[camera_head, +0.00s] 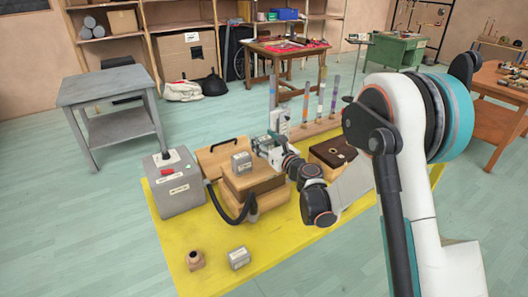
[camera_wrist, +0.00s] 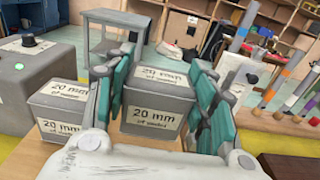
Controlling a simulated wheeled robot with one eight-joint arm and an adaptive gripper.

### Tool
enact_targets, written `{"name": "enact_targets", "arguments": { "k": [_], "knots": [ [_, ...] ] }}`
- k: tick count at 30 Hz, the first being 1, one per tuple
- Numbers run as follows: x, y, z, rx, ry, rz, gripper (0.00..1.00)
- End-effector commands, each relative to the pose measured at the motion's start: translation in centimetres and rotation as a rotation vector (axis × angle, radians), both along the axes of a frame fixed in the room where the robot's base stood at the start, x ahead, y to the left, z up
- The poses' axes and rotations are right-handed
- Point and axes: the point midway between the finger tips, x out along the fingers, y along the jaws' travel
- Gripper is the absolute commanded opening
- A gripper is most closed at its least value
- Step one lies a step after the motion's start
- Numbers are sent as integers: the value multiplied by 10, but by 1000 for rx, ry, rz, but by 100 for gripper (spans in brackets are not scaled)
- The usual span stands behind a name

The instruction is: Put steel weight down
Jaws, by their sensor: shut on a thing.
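My gripper (camera_head: 262,146) is shut on a steel weight, a grey block labelled "20 mm" (camera_wrist: 157,105), which sits between its teal finger pads in the wrist view. In the head view the fingers largely hide this weight. A similar grey block with a "20 mm" label (camera_head: 241,162) stands on the wooden box (camera_head: 262,186); it also shows left of my gripper in the wrist view (camera_wrist: 62,108). The held weight is close beside it, above or at the wooden box. I cannot tell whether its underside touches wood.
A grey box with a red switch (camera_head: 172,185) stands left on the yellow mat (camera_head: 200,262). A black hose (camera_head: 232,212) curls before the wooden box. A small grey block (camera_head: 238,258) and a wooden piece (camera_head: 195,260) lie in front. Upright tubes (camera_head: 320,100) stand behind my gripper.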

Motion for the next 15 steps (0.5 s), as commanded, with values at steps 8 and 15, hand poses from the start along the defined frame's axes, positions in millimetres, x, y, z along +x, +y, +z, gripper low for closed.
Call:
{"name": "enact_targets", "arguments": {
  "k": [8,15],
  "knots": [
    [0,0,-37,0,0,0,6],
    [0,0,-36,0,0,0,6]
  ]
}}
